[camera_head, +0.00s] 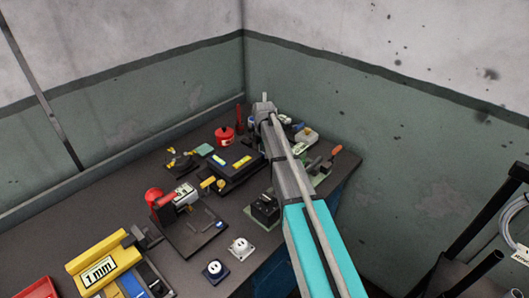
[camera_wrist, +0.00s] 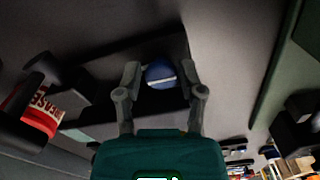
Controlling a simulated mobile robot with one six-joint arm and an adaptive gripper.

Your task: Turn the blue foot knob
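The blue knob (camera_wrist: 160,74) is round with a pale stripe across its face. It sits on a dark block (camera_wrist: 110,62) in the wrist view. My gripper (camera_wrist: 160,76) is open, with one finger on each side of the knob in that view. Narrow gaps seem to show between fingers and knob; I cannot tell how deep the fingertips reach or whether they touch it. In the head view my arm stretches toward the back corner of the bench, and I cannot make out the fingers or knob there.
A red-labelled object (camera_wrist: 38,108) lies left of my gripper in the wrist view. Walls close in the back corner.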

